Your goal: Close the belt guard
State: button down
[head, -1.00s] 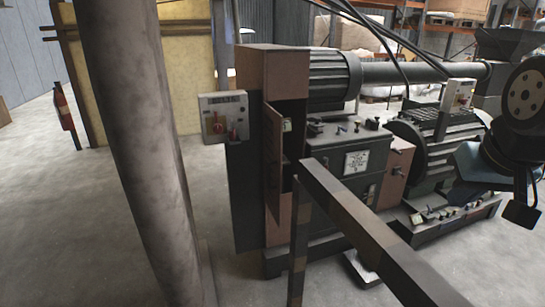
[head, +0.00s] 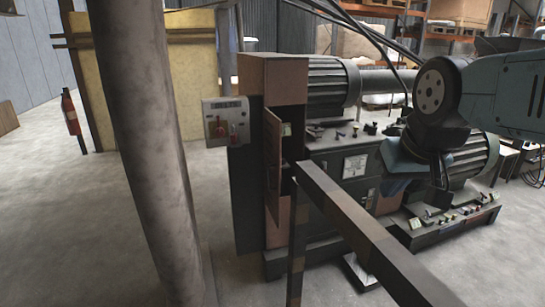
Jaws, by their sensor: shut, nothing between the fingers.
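The belt guard looks to be the narrow reddish-brown hinged panel (head: 272,165) on the left end of the machine (head: 335,165). It stands ajar, with a dark gap on its right side. My arm reaches in from the right, and its end with my gripper (head: 400,186) hangs in front of the machine's right half. The gripper is small and dark, its fingers are hard to make out, and it is shut and empty. It is well to the right of the panel and apart from it.
A brown and dark rail (head: 350,215) on a post stands in front of the machine. A thick grey column (head: 150,130) rises left of it. A control box (head: 226,121) is mounted left of the panel. Open floor (head: 60,220) lies at the left.

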aim_at(272, 124)
jog(key=u, duration=0.1)
jog(key=i, duration=1)
jog(key=z, duration=0.1)
